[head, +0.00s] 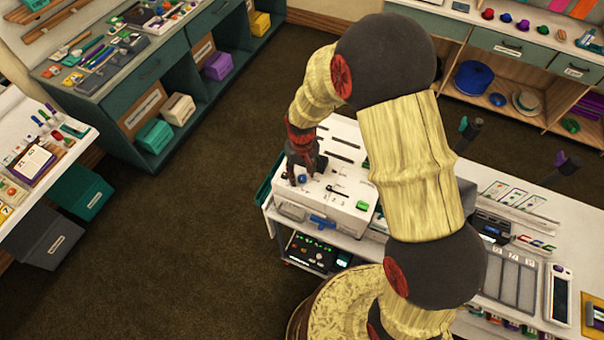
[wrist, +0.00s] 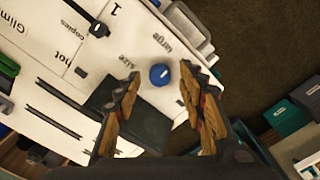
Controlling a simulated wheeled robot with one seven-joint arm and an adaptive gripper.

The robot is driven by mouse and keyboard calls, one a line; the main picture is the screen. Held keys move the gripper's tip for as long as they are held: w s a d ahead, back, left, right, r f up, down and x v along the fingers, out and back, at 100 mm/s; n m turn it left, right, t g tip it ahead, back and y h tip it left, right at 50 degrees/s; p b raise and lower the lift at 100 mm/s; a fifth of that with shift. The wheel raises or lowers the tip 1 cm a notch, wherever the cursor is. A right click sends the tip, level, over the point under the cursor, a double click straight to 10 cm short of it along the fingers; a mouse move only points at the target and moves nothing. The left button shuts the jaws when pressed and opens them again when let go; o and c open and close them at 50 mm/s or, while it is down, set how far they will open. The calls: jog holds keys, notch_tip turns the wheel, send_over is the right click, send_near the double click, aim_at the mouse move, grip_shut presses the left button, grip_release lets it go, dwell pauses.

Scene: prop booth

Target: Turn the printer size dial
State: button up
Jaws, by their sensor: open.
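The printer (head: 342,214) is a white box with slots and small controls on its top, on the white counter. Its blue round dial (wrist: 160,74) sits near the word "size" in the wrist view, and it also shows in the head view (head: 302,179). My gripper (wrist: 160,77) is open and above the printer top. Its two fingers show on either side of the dial in the wrist view, with nothing held between them. I cannot tell how far above the dial the fingertips are. In the head view my gripper (head: 301,171) partly covers this corner of the printer.
A black knob (wrist: 98,29) and a small slider (wrist: 81,72) are on the same printer face. A green button (head: 362,206) is at the printer's front right. A blue-handled item (head: 322,221) lies just in front. The brown floor left of the counter is clear.

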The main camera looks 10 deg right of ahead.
jog(key=shift+f, duration=0.35)
jog(key=shift+c, duration=0.3)
grip_shut()
